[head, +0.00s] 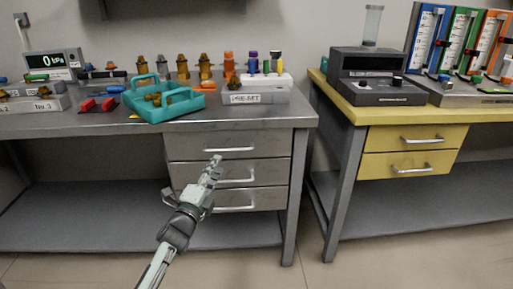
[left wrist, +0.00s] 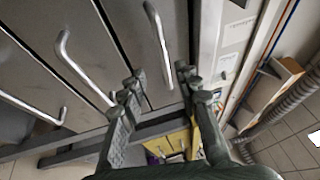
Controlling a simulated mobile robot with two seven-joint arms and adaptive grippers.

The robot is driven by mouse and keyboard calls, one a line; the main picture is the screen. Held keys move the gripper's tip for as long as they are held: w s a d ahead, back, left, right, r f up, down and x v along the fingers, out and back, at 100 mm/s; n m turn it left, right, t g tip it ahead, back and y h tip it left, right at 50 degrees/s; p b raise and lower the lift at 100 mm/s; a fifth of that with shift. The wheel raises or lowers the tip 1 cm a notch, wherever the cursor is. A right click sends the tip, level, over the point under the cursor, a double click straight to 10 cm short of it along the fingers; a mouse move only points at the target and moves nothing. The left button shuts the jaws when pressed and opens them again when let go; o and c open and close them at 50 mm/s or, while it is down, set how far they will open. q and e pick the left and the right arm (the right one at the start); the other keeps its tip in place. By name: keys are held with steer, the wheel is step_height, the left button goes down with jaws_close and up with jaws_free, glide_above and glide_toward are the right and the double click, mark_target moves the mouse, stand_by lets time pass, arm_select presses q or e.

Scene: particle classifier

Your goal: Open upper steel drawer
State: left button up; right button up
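The upper steel drawer (head: 185,146) is the top one of three in the grey steel table and looks shut. Its bar handle (head: 236,149) shows in the head view, with my left gripper (head: 215,161) just below its left end. In the left wrist view the upper handle (left wrist: 158,45) runs between the two spread fingers of my left gripper (left wrist: 158,74). The fingers are open, one on each side of the handle's line. I cannot tell whether they touch it. My right gripper is not in view.
Two lower steel drawers have similar handles (head: 235,180). On the steel tabletop stand a teal carrier (head: 170,106), a PRE-SET block (head: 255,97) and several brown fittings. A yellow table (head: 370,137) with two drawers stands to the right. The floor in front is clear.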

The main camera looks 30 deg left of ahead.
mark_target(229, 150)
arm_select(q)
steer(key=x, duration=0.8)
steer(key=shift+w+d+r, duration=0.25)
steer(key=shift+d, duration=0.1)
jaws_close()
